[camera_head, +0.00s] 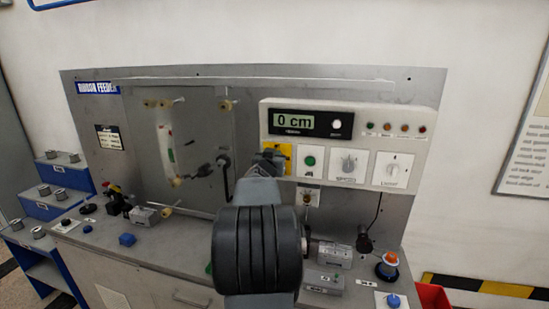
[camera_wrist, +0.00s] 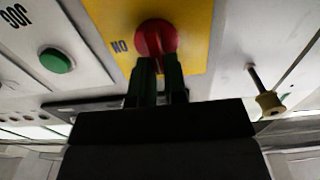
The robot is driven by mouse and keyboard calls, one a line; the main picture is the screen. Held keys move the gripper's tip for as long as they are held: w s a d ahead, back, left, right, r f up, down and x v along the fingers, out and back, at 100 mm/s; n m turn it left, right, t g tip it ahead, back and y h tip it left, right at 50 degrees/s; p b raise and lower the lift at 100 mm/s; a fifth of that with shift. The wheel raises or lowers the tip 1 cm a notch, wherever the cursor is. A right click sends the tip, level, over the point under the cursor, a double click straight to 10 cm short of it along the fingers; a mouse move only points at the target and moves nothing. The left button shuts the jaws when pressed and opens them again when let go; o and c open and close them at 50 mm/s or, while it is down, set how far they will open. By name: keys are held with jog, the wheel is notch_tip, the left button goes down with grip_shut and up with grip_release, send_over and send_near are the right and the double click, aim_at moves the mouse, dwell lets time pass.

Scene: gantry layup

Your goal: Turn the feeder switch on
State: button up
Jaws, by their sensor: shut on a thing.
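The feeder switch is a red knob (camera_wrist: 155,36) on a yellow plate (camera_wrist: 196,22) marked ON, seen upside down in the wrist view. The plate also shows in the head view (camera_head: 288,152), on the left of the white control box (camera_head: 350,107). My gripper (camera_wrist: 160,66) is shut on the red knob, its two dark fingers at the knob's near side. In the head view my gripper (camera_head: 267,160) covers the knob, so its turn angle is hard to tell there. The box's display (camera_head: 295,122) reads 0 cm.
Rollers and guides (camera_head: 170,104) stand out from the panel at left.

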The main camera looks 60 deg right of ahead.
grip_shut()
jog(key=shift+s+d+f+m+b, duration=0.1)
jog(key=shift+s+f+m+b, duration=0.2)
jog(key=shift+m+b, duration=2.1)
jog(key=shift+s+d+f+m+b, duration=0.1)
jog(key=shift+s+f+m+b, duration=0.25)
jog(key=shift+m+b, duration=2.05)
jog(key=shift+s+d+f+m+b, duration=0.1)
jog(key=shift+s+f+m+b, duration=0.35)
jog(key=shift+m, duration=3.75)
jog(key=shift+w+r, duration=0.15)
jog(key=shift+w, duration=0.05)
